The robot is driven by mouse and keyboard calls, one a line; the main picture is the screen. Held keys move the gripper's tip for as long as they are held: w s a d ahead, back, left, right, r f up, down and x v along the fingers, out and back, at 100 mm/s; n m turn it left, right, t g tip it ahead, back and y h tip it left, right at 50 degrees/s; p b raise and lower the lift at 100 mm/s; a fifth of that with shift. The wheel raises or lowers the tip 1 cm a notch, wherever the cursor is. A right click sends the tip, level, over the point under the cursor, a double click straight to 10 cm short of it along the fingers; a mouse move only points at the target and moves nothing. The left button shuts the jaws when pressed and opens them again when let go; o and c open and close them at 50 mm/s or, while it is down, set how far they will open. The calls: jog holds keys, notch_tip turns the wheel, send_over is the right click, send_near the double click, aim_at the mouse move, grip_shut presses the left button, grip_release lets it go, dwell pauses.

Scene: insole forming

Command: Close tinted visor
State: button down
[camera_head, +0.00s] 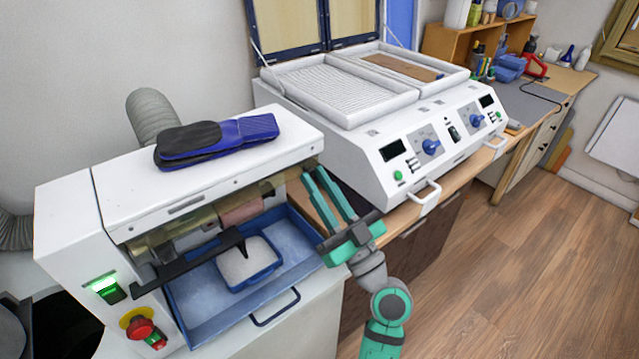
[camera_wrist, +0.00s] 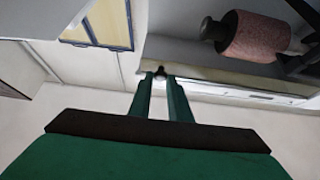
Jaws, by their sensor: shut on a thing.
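The tinted visor (camera_head: 192,226) is a yellowish see-through strip under the front edge of the white grinding machine's hood. It looks raised, with the roller and opening below it uncovered. My gripper (camera_head: 307,176) reaches up from the lower right to the visor's right end. In the wrist view its fingertips (camera_wrist: 160,74) are closed on a small dark knob at the edge of a panel, which seems to be the visor's. The exact grip is hidden in the head view.
A pinkish roller (camera_head: 241,211) and a black bar (camera_head: 190,264) sit below the visor. A blue tray (camera_head: 200,310) with a small white-filled container is beneath. A blue insole piece (camera_head: 215,140) lies on the hood. A white heating press (camera_head: 400,150) stands to the right.

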dwell(0.4)
jog(key=c, duration=1.7)
grip_release()
jog(key=v, duration=1)
jog(key=shift+s+d+f, duration=0.1)
jog(key=shift+s+f, duration=0.05)
jog(key=shift+s, duration=0.15)
jog(key=shift+f, duration=0.1)
